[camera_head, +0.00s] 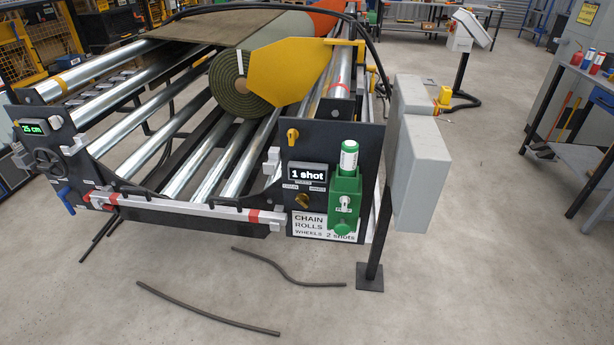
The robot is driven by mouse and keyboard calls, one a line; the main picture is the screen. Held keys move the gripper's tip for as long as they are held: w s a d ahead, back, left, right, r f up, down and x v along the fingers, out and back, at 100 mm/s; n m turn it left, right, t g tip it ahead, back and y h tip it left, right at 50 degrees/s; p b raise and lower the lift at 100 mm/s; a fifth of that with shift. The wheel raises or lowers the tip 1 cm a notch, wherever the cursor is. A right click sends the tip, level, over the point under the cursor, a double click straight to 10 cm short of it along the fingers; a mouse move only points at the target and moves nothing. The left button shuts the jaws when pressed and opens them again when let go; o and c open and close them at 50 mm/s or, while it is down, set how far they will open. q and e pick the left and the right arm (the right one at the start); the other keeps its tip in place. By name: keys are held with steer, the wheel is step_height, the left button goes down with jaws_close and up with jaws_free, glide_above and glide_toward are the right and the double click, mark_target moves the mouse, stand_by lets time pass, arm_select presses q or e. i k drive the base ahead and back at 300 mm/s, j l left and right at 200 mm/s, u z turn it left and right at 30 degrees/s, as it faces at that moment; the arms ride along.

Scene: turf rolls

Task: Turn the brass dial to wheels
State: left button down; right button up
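The brass dial (302,201) sits on the dark panel (325,137) at the front right corner of the roller machine. It is small, and I cannot tell which setting it points at. A display (306,175) above it reads "1 shot". A white label (309,228) below lists CHAIN, ROLLS and WHEELS, with "2 shots" beside WHEELS. A green unit (345,193) with a green and white canister (349,155) on top stands just right of the dial. Neither of my grippers is in view.
A grey box on a post (421,165) stands right of the panel. A green turf roll (240,85) lies on the rollers beside a yellow plate (278,72). Dark hoses (205,311) lie on the floor in front. The concrete floor around them is otherwise mostly clear.

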mark_target(302, 198)
steer(key=i+l+z, duration=0.1)
steer(key=i, duration=0.4)
steer(key=i+l+z, duration=0.1)
steer(key=i, duration=0.4)
